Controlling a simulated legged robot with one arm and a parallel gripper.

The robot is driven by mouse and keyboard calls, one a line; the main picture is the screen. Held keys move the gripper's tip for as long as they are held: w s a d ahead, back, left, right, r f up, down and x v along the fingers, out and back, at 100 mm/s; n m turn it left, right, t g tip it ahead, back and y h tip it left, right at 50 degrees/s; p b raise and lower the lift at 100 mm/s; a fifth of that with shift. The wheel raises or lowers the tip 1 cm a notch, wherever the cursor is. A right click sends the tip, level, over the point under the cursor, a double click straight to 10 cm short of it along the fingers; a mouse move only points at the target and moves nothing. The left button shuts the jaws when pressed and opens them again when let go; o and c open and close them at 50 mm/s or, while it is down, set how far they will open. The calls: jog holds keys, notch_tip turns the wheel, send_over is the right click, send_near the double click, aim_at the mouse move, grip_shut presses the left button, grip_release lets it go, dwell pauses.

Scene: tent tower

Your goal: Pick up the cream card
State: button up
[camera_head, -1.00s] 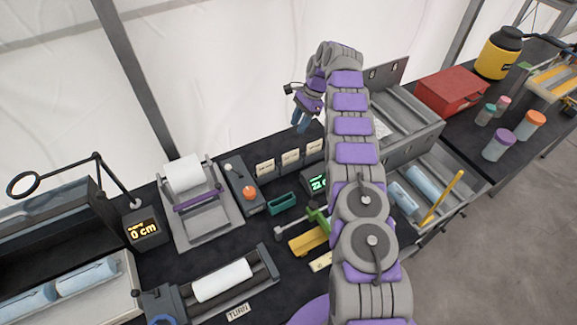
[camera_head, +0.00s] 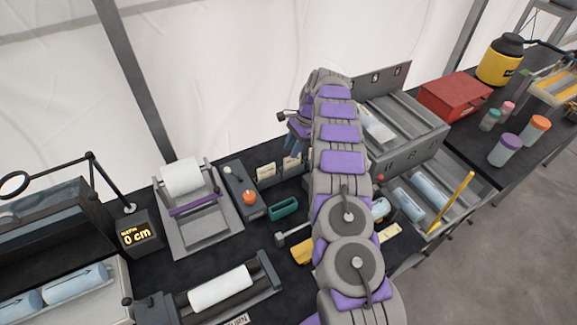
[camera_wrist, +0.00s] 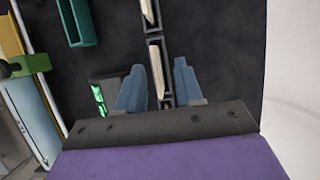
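Cream cards stand upright in dark holders along the back of the table. In the head view one card (camera_head: 265,171) is clear and another (camera_head: 291,163) shows just below my gripper (camera_head: 296,138); my arm hides what is farther right. The wrist view looks down on two cards nearly edge-on, an upper one (camera_wrist: 149,11) and a lower one (camera_wrist: 157,70). My gripper (camera_wrist: 160,66) is open, its two blue fingers either side of the lower card and its holder. I see a gap on both sides; I cannot tell how far above it the fingertips are.
A green-lit display (camera_wrist: 100,97) stands close to the left finger. A grey sorting rack (camera_head: 417,144) is right of my arm.

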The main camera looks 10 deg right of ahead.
aim_at(292, 164)
jog(key=f, duration=0.5)
jog(key=shift+s+d+b, duration=0.1)
jog(key=shift+s+b, duration=0.2)
jog(key=shift+b, duration=0.1)
jog(key=shift+a, duration=0.65)
jog(key=shift+c, duration=0.5)
jog(key=shift+d, duration=0.95)
grip_shut()
jog(key=shift+a, duration=0.75)
jog(key=shift+r, duration=0.15)
